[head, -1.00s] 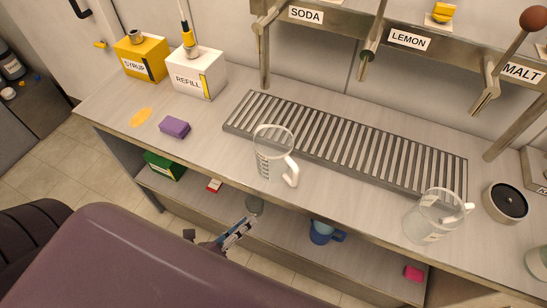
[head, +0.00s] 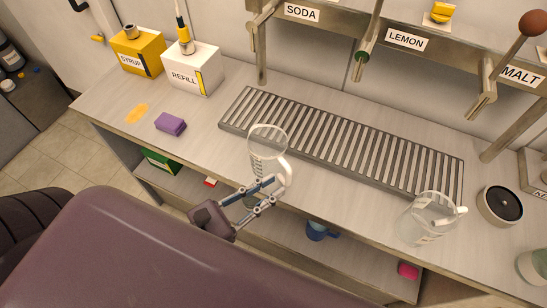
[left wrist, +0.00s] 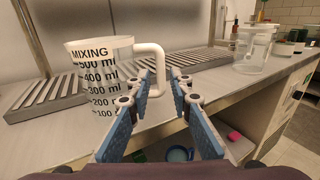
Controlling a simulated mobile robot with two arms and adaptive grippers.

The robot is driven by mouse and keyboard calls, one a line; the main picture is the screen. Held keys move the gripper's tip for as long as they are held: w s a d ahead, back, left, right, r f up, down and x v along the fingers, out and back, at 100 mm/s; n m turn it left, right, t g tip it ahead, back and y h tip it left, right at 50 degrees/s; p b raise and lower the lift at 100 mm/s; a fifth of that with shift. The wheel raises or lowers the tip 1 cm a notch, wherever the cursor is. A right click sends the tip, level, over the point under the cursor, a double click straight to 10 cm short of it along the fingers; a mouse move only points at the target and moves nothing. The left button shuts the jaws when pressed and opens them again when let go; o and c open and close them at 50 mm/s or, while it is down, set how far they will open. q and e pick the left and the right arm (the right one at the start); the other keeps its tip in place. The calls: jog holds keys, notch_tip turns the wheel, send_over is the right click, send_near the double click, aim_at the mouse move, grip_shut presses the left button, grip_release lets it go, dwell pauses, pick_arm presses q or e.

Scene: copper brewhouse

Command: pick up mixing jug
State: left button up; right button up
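The mixing jug (head: 265,150) is a clear upright jug with a white handle, standing on the counter in front of the drip grate. In the left wrist view the jug (left wrist: 95,80) shows the word MIXING and millilitre marks, with its handle on the right. My left gripper (head: 277,190) is at the counter's front edge, close to the handle. Its two blue-padded fingers are apart in the left wrist view (left wrist: 162,82), and the handle's lower part shows between their tips. I cannot tell whether they touch it. My right gripper is not in view.
Another clear jug (head: 425,222) stands to the right on the counter. The slotted grate (head: 335,140) lies behind, under the taps. A purple sponge (head: 171,124) is to the left. A blue mug (head: 318,231) sits on the shelf below.

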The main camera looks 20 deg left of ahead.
aim_at(286, 178)
pick_arm(q)
jog(key=shift+w+d+r, duration=0.15)
jog(key=shift+w, duration=0.2)
jog(key=p+x, duration=0.2)
jog(key=x, duration=0.2)
jog(key=shift+w+d, duration=0.1)
jog(key=shift+d, duration=0.05)
jog(key=shift+w+d+p, duration=0.15)
jog(key=shift+w+p, duration=0.1)
jog(key=shift+p, duration=0.05)
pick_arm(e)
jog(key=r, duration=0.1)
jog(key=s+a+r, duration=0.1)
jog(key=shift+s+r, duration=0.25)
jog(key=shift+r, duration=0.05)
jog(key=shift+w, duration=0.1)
pick_arm(q)
grip_shut()
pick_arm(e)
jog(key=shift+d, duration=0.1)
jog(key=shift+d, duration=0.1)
